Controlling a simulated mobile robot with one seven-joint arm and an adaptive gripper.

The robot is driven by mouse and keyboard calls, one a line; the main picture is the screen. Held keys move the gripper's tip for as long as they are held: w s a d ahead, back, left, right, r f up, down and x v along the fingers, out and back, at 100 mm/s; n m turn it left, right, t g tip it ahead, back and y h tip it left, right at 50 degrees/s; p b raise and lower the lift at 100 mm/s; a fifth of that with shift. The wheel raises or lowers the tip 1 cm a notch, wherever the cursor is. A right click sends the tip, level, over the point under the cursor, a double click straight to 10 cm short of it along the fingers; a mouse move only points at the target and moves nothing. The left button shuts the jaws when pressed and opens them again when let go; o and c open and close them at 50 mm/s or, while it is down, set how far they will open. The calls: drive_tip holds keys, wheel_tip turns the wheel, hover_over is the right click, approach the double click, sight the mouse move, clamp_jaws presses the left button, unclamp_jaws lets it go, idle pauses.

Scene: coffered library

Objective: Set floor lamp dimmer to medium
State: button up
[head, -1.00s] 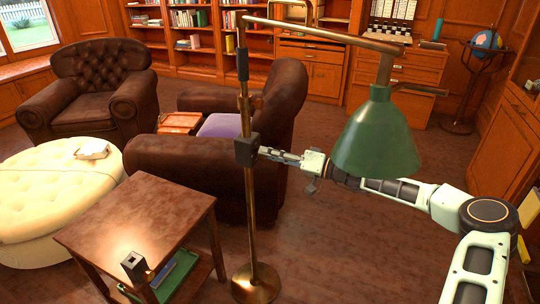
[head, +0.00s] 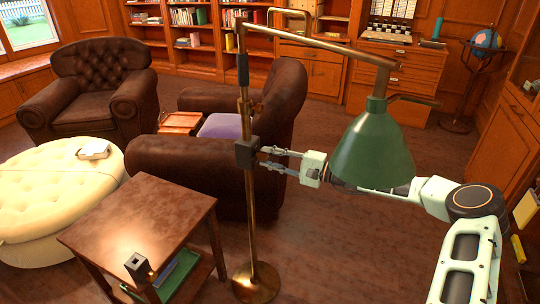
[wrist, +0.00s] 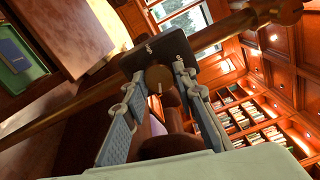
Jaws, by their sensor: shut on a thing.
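The floor lamp has a brass pole (head: 250,215) and a green shade (head: 372,147) on a crossbar. A dark dimmer box (head: 246,153) sits on the pole and also shows in the wrist view (wrist: 172,48). Its round brass knob (wrist: 158,79) faces my wrist camera, with small pale marks on the box around it. My gripper (head: 264,158) reaches the box from the right. In the wrist view my gripper's fingers (wrist: 160,84) flank the knob and are shut on it. The knob is hidden in the head view, and its exact setting is unclear.
The lamp shade hangs over my forearm. A wooden side table (head: 140,225) stands left of the lamp, with a small dark object (head: 138,266) near its front. A brown armchair (head: 195,165) stands just behind the pole. Open floor (head: 340,250) lies to the right.

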drive_tip(key=m+p, duration=0.2)
drive_tip(key=m, duration=0.4)
drive_tip(key=shift+m, duration=0.3)
drive_tip(key=m+p, duration=0.2)
drive_tip(key=m, duration=0.4)
drive_tip(key=shift+s, duration=0.1)
drive_tip(key=shift+m, duration=0.4)
drive_tip(key=o, duration=1.2)
drive_tip(key=shift+c, duration=0.2)
drive_tip(key=v, duration=1.2)
